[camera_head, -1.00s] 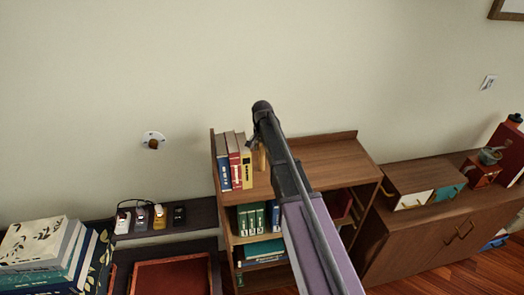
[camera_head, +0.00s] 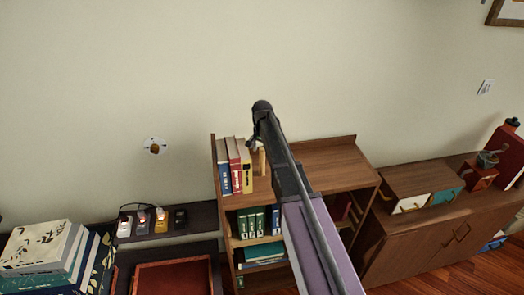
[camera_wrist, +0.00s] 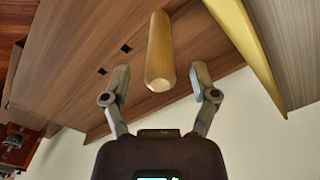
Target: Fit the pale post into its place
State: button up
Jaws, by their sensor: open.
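The pale post (camera_wrist: 159,45) is a smooth, light wooden rod. In the wrist view its near end lies between the spread fingertips of my gripper (camera_wrist: 161,80), with a gap on both sides. In the head view a strip of the post (camera_head: 262,162) shows on the bookcase top, beside the yellow book and partly behind my arm. My gripper is open and holds nothing. Two small dark square holes (camera_wrist: 127,48) show in the brown board left of the post in the wrist view. In the head view my arm hides much of the gripper.
A yellow book (camera_head: 246,168), with red and blue ones, stands left of the post; its edge also shows in the wrist view (camera_wrist: 238,35). The bookcase top (camera_head: 325,160) is clear to the right. A low cabinet (camera_head: 430,230) stands further right.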

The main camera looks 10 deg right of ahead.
jog(key=shift+r+p, duration=2.35)
jog(key=shift+r, duration=0.35)
jog(key=s+f+n+b, duration=0.3)
jog(key=s+f+b, duration=0.7)
jog(key=s, duration=0.4)
jog(key=s+f+n+b, duration=0.4)
jog(key=s+f+b, duration=0.7)
jog(key=s, duration=0.4)
jog(key=shift+d+n, duration=0.3)
jog(key=shift+d, duration=0.15)
